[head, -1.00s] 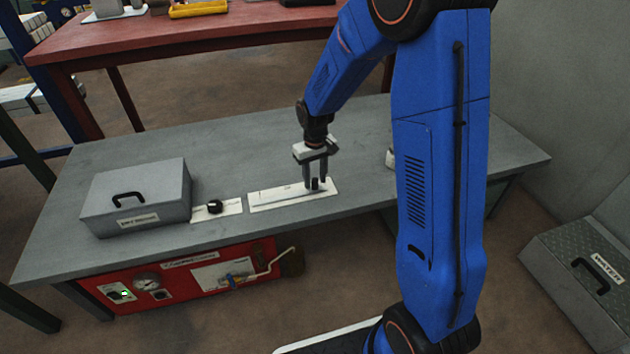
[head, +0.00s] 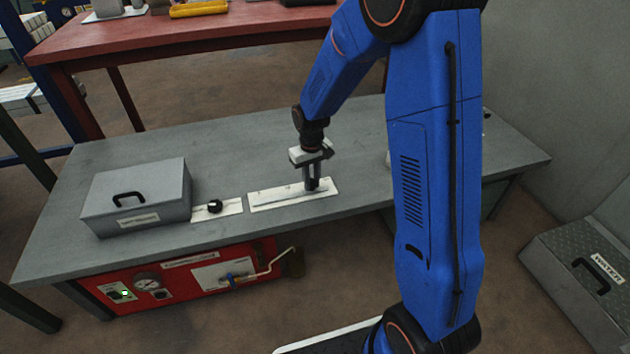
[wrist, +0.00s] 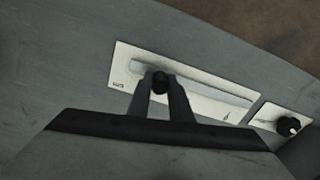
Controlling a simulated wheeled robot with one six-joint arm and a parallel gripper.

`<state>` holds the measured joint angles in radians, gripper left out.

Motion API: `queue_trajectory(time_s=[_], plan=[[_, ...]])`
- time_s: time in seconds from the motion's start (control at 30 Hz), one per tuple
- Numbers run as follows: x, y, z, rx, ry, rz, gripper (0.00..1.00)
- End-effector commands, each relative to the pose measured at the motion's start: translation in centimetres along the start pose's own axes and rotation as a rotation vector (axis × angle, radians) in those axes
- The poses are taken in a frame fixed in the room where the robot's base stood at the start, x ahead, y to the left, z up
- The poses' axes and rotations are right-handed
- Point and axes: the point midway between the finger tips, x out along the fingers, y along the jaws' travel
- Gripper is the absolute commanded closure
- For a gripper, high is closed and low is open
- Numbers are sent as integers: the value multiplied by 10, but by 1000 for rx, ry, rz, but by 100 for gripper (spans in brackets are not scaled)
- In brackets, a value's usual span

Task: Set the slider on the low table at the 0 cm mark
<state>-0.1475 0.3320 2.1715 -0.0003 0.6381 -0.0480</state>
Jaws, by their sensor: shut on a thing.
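The slider's white plate (head: 270,199) lies on the grey low table (head: 228,160), with a long grey slot along it. The plate also shows in the wrist view (wrist: 205,103), with small marks too blurred to read. My gripper (head: 312,187) points down over the right part of the plate. In the wrist view my gripper (wrist: 160,82) has its fingers closed on the dark slider knob (wrist: 160,84), near the slot's left end in that view. In the head view the fingers mostly hide the knob.
A white plate with a black knob (head: 215,206) lies just left of the slider plate. A grey box with a handle (head: 137,198) stands further left. A red panel (head: 190,277) is under the table's front edge. The table behind the slider is clear.

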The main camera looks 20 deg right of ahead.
Motion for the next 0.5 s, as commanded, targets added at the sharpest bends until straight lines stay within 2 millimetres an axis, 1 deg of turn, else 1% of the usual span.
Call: queue_trajectory(time_s=[0.17,0.5], plan=[[0,-35,-6,-6,0,0,100],[0,-117,-23,-6,1,-1,100]])
